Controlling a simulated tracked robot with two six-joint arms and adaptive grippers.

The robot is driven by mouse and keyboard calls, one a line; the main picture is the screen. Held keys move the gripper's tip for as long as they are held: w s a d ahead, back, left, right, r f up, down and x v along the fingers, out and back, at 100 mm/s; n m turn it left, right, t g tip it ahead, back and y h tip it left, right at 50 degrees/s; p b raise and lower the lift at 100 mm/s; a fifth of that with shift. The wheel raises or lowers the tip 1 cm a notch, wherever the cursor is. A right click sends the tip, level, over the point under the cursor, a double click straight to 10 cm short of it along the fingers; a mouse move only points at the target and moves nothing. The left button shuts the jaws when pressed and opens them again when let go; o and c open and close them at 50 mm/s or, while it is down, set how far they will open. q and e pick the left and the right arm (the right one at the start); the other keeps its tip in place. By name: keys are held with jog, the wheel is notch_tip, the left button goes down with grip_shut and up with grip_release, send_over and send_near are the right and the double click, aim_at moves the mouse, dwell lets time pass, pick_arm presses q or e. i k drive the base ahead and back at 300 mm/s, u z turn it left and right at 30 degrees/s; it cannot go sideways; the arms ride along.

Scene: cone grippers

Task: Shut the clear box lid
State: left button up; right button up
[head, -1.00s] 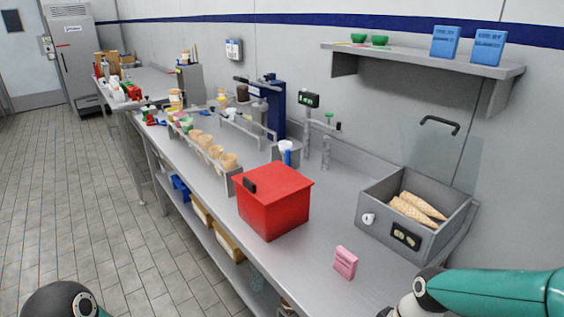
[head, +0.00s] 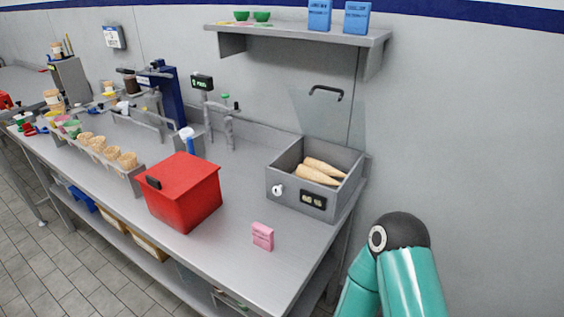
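The grey box (head: 314,199) stands at the right end of the steel counter. Its clear lid (head: 335,112) stands up open at the back, against the wall side, with a black handle (head: 326,90) near its top. Several cones (head: 318,173) lie inside the box. A white knob and a small display are on the box front. One of my arms, teal with a dark joint, shows at the lower right, to the right of the counter. Neither gripper is in view.
A red lidded box (head: 184,195) stands left of the grey box. A small pink packet (head: 263,236) lies in front. A wall shelf (head: 300,37) with blue boxes and green bowls hangs above. Bare counter (head: 232,210) lies between the boxes.

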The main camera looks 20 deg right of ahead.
aim_at(341, 96)
jog(key=z, duration=1.75)
jog(key=i, duration=0.1)
jog(key=u, duration=3.05)
jog(key=k, duration=1.65)
jog(key=z, duration=0.85)
jog(key=i, duration=1)
jog(key=u, duration=0.05)
